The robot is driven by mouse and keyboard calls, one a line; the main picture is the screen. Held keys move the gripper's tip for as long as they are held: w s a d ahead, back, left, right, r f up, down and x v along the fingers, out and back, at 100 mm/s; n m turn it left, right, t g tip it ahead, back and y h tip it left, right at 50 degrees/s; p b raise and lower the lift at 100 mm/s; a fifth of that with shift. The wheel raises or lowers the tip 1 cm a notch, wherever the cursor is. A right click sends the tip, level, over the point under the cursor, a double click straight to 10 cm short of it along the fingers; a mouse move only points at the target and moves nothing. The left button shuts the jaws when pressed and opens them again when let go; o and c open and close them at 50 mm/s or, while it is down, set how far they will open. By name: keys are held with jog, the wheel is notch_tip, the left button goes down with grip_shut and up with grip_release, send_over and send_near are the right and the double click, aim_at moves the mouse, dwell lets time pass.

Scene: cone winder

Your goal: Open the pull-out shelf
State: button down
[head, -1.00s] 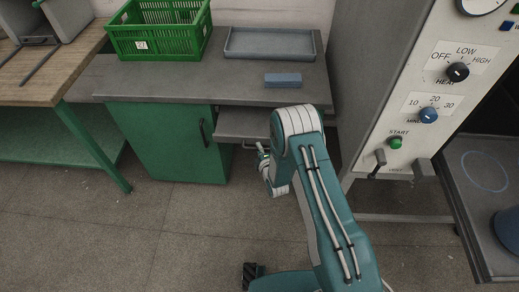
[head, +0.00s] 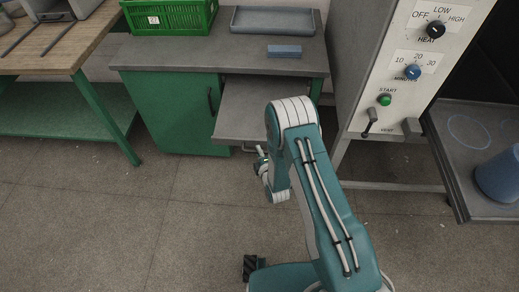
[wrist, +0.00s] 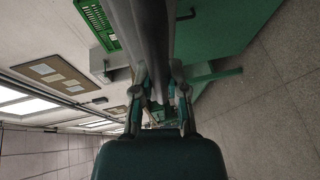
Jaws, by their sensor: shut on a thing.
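The pull-out shelf (head: 242,112) is a grey slab under the worktop, to the right of the green cabinet door. It sticks well out from the bench toward me. My gripper (head: 260,154) is at the shelf's front edge, partly hidden behind my arm. It is shut on the shelf's handle, of which only a small piece shows in the head view. In the wrist view my gripper's two fingers (wrist: 158,96) close in at the grey shelf (wrist: 152,40); the grip point itself is dark and hard to make out.
The grey worktop (head: 180,54) carries a green crate (head: 172,18), a grey tray (head: 272,20) and a blue block (head: 284,51). A control panel (head: 415,70) stands close on the right. A wooden bench (head: 60,50) is at left. The floor in front is clear.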

jog(key=shift+s+a+f, duration=0.1)
jog(key=shift+s+f, duration=0.05)
jog(key=shift+f, duration=0.1)
jog(key=c, duration=0.7)
grip_release()
jog(key=shift+o, duration=0.3)
jog(key=shift+a, duration=0.15)
jog(key=shift+r, duration=0.1)
jog(key=v, duration=1.1)
jog(key=shift+s, duration=0.3)
jog(key=shift+r, duration=0.1)
